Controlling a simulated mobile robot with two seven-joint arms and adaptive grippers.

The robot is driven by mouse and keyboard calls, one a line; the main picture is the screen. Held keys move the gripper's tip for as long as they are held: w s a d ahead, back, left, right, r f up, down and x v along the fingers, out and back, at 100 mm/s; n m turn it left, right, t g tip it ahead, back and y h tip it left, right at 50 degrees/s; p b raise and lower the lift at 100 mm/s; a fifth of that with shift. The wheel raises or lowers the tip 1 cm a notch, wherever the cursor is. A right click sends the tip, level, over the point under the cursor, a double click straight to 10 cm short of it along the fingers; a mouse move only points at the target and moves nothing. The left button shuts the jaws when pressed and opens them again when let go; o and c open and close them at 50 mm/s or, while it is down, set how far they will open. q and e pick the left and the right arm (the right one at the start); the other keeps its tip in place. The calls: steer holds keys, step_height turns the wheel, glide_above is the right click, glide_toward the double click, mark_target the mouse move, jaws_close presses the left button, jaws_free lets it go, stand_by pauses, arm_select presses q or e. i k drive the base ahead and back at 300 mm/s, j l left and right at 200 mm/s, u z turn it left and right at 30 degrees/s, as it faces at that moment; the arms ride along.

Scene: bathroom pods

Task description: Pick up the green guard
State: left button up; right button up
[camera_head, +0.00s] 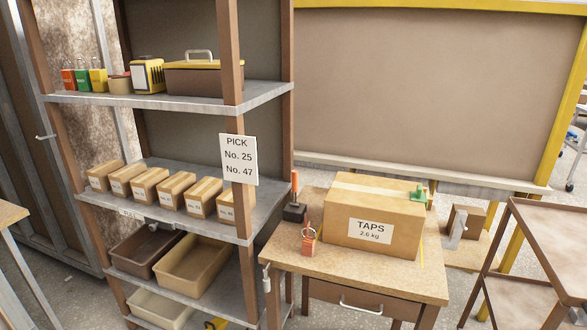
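A small green piece (417,194), which looks like the green guard, sits at the top right corner of a large cardboard box (350,221) labelled TAPS 2.6 kg. The box stands on a small wooden table (404,278). I cannot tell whether the green piece is fastened to the box or just rests on it. Another green item (83,80), like a padlock, stands on the top shelf between an orange and a yellow one. Neither of my grippers is in view.
A rack (233,235) with small cartons, bins and a PICK sign (239,160) stands left of the table. An orange padlock (309,239) and an orange-handled tool (294,198) are beside the TAPS box. A brown cart (547,238) stands at right, with open floor before it.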

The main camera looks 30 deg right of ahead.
mark_target(417, 196)
steer(key=z, duration=1.8)
